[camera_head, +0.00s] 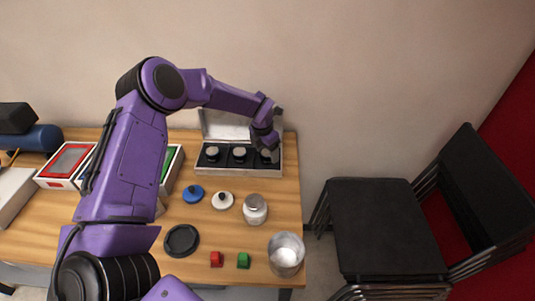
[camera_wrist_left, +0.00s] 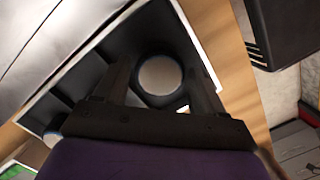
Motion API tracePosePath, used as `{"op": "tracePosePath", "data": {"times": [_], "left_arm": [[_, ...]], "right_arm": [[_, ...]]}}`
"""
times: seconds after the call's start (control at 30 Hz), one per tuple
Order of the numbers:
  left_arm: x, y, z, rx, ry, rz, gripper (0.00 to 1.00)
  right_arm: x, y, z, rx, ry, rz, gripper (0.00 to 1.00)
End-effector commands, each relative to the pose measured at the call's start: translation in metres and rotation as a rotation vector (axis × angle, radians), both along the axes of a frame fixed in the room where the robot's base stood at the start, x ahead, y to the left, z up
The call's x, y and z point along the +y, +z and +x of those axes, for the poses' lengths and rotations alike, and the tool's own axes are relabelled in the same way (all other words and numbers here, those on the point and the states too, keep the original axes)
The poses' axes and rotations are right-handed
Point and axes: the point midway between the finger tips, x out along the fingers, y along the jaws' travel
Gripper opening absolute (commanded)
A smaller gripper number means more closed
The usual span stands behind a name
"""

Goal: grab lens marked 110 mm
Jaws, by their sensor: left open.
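An open lens case (camera_head: 242,170) with a raised lid stands at the back right of the wooden table. It holds round, light-topped lenses in dark foam: a left lens (camera_head: 212,153), a middle lens (camera_head: 239,154) and one at the right end, mostly hidden under my gripper. No 110 mm marking is readable. My left gripper (camera_head: 267,153) points down over the right end of the case. In the left wrist view, its fingers (camera_wrist_left: 163,85) are open, one on each side of a pale round lens (camera_wrist_left: 159,75). Contact cannot be told.
A blue knobbed piece (camera_head: 193,194), a white one (camera_head: 222,200), a glass jar (camera_head: 255,209), a metal cup (camera_head: 286,254), a black dish (camera_head: 182,241), a red block (camera_head: 216,259) and a green block (camera_head: 243,260) stand in front of the case. Black chairs (camera_head: 385,230) are at the right.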

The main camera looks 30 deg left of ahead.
Motion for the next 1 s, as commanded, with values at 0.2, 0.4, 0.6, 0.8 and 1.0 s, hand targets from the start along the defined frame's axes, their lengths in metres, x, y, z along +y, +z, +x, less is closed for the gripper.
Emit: {"op": "tracePosePath", "data": {"times": [0.2, 0.4, 0.6, 0.8, 1.0], "left_arm": [[0.0, 0.0, 0.0, 0.0, -0.001, 0.0, 0.37], [0.0, 0.0, 0.0, -0.001, -0.001, 0.0, 0.21], [0.0, 0.005, 0.001, -0.002, -0.001, 0.0, 0.21], [-0.004, 0.036, -0.002, -0.005, -0.003, -0.003, 0.21], [-0.033, 0.088, -0.039, -0.009, -0.004, -0.002, 0.21]], "right_arm": [[0.0, -0.001, 0.0, 0.0, 0.0, 0.0, 0.43], [0.0, -0.001, 0.0, 0.0, 0.0, 0.0, 0.43], [0.0, -0.003, 0.0, 0.0, 0.0, 0.0, 0.43], [0.0, -0.015, 0.0, 0.0, 0.0, 0.0, 0.43], [0.0, -0.039, 0.0, 0.0, 0.0, 0.0, 0.43]]}}
